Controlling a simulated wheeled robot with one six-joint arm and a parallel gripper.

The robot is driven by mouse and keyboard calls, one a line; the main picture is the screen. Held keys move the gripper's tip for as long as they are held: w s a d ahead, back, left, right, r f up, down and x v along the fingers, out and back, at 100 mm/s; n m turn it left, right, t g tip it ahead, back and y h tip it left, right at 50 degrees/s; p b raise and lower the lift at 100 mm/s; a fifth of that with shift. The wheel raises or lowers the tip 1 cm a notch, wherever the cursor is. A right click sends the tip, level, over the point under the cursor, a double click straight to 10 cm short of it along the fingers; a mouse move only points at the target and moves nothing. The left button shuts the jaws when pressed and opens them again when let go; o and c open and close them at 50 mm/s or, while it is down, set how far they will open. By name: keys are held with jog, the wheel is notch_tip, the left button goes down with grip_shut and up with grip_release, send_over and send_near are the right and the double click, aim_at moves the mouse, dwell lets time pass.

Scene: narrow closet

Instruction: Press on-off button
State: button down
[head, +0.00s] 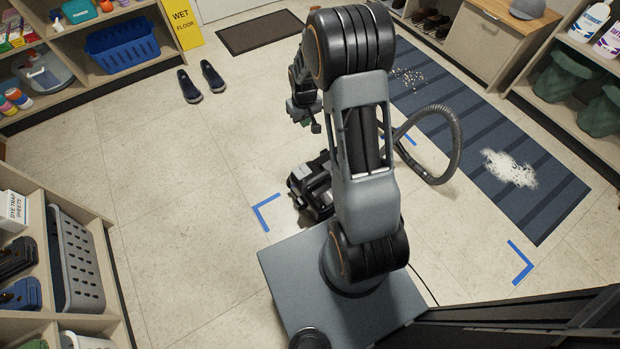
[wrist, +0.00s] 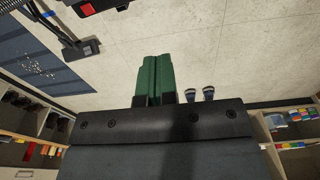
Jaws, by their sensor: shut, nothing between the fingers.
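A black vacuum cleaner (head: 312,187) stands on the floor beyond my base, partly hidden behind my arm. Its ribbed grey hose (head: 455,150) loops out to the right. In the wrist view, part of a dark body shows at the top edge, with a small red patch (wrist: 88,9) that may be the on-off button; the edge cuts it off. My gripper (wrist: 157,58) shows two green fingers side by side, shut with nothing between them. It is apart from the red patch, lower and to the right in the picture.
A black floor nozzle (wrist: 80,49) lies beside the blue striped mat (head: 470,150), which bears white debris (head: 510,168). Shelves line both sides. Black shoes (head: 202,83) and a yellow wet-floor sign (head: 181,22) are at the back. Floor left of the vacuum is clear.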

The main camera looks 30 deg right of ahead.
jog(key=b, duration=0.5)
send_over(310, 169)
notch_tip(310, 169, down, 18)
jog(key=shift+r+g, duration=0.2)
jog(key=shift+g, duration=0.2)
jog(key=shift+s, duration=0.1)
notch_tip(310, 169, down, 14)
jog(key=b, duration=0.5)
